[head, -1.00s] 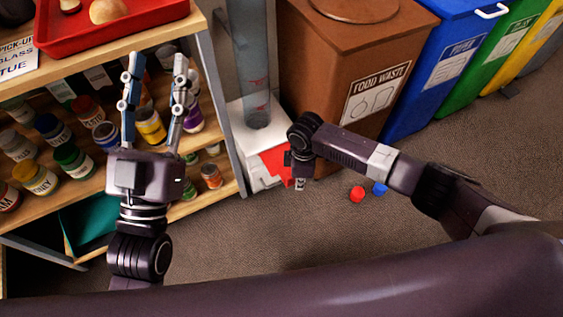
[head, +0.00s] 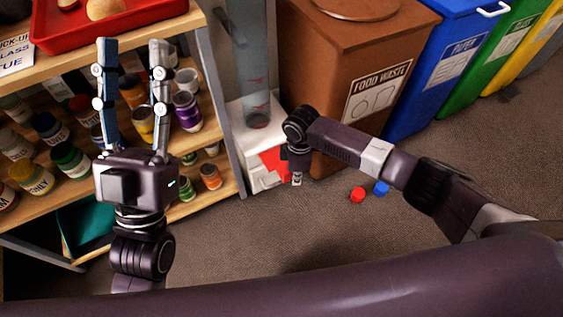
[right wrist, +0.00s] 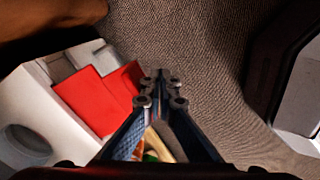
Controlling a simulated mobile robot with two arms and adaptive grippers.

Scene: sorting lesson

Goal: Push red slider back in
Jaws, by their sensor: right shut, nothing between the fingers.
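The red slider (head: 273,160) is at the foot of the white dispenser base (head: 244,122), on its front right side. In the right wrist view the red piece (right wrist: 92,98) shows as flat red faces beside white and grey parts. How far it sticks out is hard to tell. My right gripper (head: 297,181) points down just right of the red piece, its fingers shut and empty. In the right wrist view its fingertips (right wrist: 160,78) are close to the red edge; contact is unclear. My left gripper (head: 132,48) is open and empty before the shelf.
A clear tube (head: 246,65) stands on the white base. The brown food waste bin (head: 350,45) is close behind my right arm. The shelf with several jars (head: 35,178) is at left. A red cap (head: 357,195) and a blue cap (head: 381,188) lie on open carpet.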

